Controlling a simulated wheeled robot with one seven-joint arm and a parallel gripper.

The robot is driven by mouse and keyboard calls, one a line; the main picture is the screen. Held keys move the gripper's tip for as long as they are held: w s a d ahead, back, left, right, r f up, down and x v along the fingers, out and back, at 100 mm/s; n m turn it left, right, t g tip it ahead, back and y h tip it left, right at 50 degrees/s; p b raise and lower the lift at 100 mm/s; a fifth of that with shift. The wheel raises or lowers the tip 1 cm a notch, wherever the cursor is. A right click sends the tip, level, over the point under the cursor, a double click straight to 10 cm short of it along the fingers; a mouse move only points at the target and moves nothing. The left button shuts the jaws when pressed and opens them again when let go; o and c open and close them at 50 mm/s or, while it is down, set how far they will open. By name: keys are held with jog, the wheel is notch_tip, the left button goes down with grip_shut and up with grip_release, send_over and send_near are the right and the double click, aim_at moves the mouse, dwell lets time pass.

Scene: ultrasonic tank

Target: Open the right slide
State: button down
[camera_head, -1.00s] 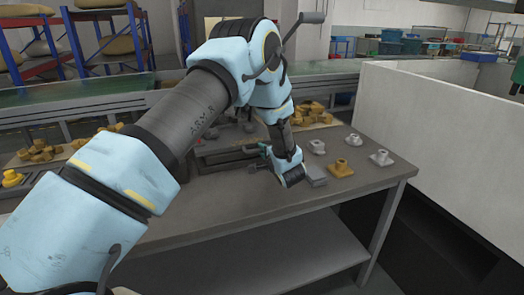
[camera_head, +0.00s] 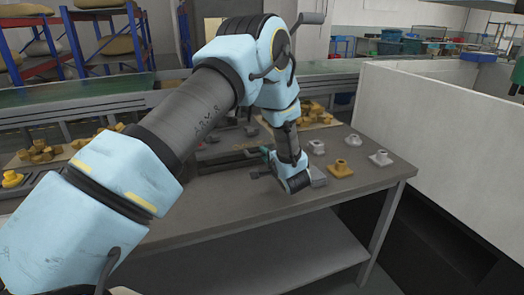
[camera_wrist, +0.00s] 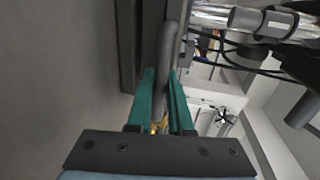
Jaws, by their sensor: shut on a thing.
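My gripper (camera_wrist: 162,100) shows two green fingers in the wrist view, shut on a grey bar-like handle (camera_wrist: 168,48) that runs up between them. The handle lies beside a long dark slide body (camera_wrist: 128,45). In the head view my gripper (camera_head: 267,154) is low over the table, at the right end of a dark slide (camera_head: 225,162). My arm hides part of that end, and the grip itself is too small to tell there.
The grey table (camera_head: 225,215) has bare room in front of the slide. Several flanged parts, one a yellow part (camera_head: 340,168), stand to the right of my wrist. More yellow pieces lie behind and at the left. A white wall (camera_head: 440,120) stands at the right.

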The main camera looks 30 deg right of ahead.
jog(key=f+v, duration=0.1)
jog(key=v, duration=0.4)
jog(key=f+p+v, duration=0.1)
jog(key=v, duration=0.5)
jog(key=f+v, duration=0.1)
jog(key=v, duration=0.4)
jog(key=shift+s+f+p, duration=0.2)
jog(key=shift+s+p, duration=0.15)
jog(key=shift+s, duration=0.3)
jog(key=c, duration=0.8)
grip_release()
jog(key=shift+c, duration=0.2)
jog(key=b+v, duration=0.3)
jog(key=v, duration=0.7)
jog(key=shift+s, duration=0.35)
jog(key=shift+s, duration=0.1)
